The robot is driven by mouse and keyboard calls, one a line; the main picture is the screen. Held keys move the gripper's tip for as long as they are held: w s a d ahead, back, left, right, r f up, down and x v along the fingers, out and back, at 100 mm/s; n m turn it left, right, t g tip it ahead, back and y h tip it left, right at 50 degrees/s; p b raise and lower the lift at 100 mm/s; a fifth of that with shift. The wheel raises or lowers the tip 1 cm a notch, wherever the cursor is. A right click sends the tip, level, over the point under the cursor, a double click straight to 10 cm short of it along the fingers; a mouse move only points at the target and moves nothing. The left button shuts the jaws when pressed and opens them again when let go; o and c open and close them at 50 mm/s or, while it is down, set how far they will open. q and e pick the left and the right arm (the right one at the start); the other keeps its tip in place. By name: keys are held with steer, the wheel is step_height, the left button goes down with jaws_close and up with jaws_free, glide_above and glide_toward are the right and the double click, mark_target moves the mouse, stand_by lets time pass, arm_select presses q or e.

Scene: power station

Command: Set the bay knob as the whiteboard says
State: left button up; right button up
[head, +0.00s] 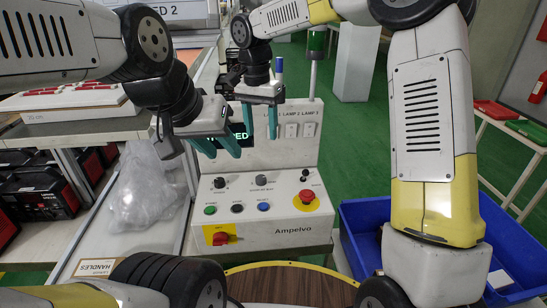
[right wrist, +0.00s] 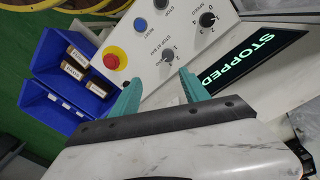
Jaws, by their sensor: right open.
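The bay knob (head: 262,180) is a dark knob in the upper middle of the white control panel (head: 287,217). In the right wrist view it is the knob (right wrist: 168,55) beside the words "STOP AT BAY", with small digits around it; I cannot tell its setting. My right gripper (head: 271,122) is open above the panel; in the right wrist view its teal fingers (right wrist: 160,76) are apart, with the knob beyond the tips and nothing between them. My left gripper (head: 217,148) has its fingers apart, empty, above the panel's left part. I see no readable whiteboard.
A display (right wrist: 262,57) reads "STOPPED". A blue bin (head: 365,215) stands right, a plastic bag (head: 143,190) left.

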mark_target(261, 177)
steer(key=shift+m, duration=0.4)
steer(key=f, duration=0.5)
steer(key=w+f, duration=0.1)
steer(key=f, duration=0.5)
steer(key=a+f, duration=0.1)
steer(key=f, duration=0.5)
steer(key=shift+w+f, duration=0.1)
steer(key=shift+w, duration=0.25)
jaws_close()
